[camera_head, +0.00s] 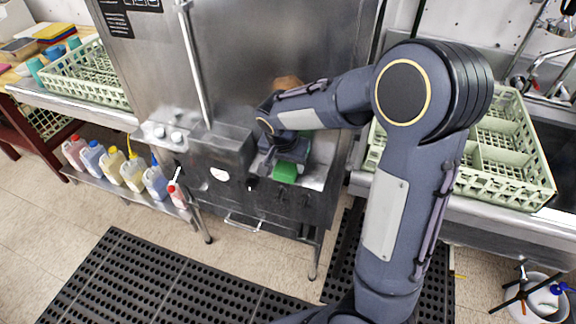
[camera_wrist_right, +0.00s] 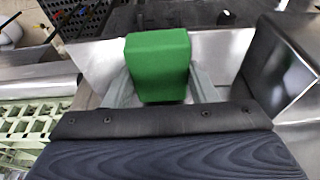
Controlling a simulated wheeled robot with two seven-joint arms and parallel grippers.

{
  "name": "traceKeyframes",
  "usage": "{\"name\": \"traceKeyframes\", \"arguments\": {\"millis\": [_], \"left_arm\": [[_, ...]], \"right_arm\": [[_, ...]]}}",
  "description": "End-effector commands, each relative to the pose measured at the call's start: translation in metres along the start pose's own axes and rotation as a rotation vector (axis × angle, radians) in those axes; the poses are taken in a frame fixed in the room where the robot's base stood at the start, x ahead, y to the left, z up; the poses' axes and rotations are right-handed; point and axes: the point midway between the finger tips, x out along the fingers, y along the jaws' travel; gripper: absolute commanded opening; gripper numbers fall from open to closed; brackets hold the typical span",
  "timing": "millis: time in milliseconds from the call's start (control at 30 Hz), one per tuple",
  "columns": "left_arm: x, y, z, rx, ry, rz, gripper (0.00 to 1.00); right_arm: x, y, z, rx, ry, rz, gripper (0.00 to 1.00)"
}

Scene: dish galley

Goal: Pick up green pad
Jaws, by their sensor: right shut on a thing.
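The green pad (camera_head: 285,172) is a small green block in front of the steel dish machine, partly hidden by my right gripper (camera_head: 289,160) in the head view. In the right wrist view the green pad (camera_wrist_right: 158,66) sits between the two grey fingers of my right gripper (camera_wrist_right: 160,85), one on each side. The right gripper is shut on it. Below the pad is a steel ledge (camera_head: 317,177); I cannot tell whether the pad touches it. My left gripper is not in view.
The steel dish machine (camera_head: 260,60) stands close behind the gripper. Pale green racks sit at left (camera_head: 88,78) and right (camera_head: 510,150). Several bottles (camera_head: 131,172) stand on a low shelf. Black mats (camera_head: 150,285) cover the floor. A white bucket (camera_head: 540,300) stands at lower right.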

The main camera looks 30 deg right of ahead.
Motion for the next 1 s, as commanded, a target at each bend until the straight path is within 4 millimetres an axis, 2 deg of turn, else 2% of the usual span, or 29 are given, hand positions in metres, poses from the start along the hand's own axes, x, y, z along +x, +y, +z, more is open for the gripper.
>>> {"name": "traceKeyframes", "arguments": {"millis": [233,433,700,800,1000], "left_arm": [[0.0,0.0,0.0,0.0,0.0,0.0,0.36],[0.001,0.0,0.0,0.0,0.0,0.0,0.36],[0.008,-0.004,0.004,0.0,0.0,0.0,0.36],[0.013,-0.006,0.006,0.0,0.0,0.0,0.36],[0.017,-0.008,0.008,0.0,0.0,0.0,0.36]], "right_arm": [[-0.007,-0.001,-0.003,0.001,0.002,-0.003,0.3],[-0.034,0.0,-0.009,0.002,0.002,-0.006,0.3],[-0.105,0.022,0.022,-0.002,0.003,-0.011,0.3],[-0.119,0.033,0.045,-0.004,0.001,-0.007,0.3],[-0.145,0.05,0.073,-0.002,0.002,-0.003,0.3]]}}
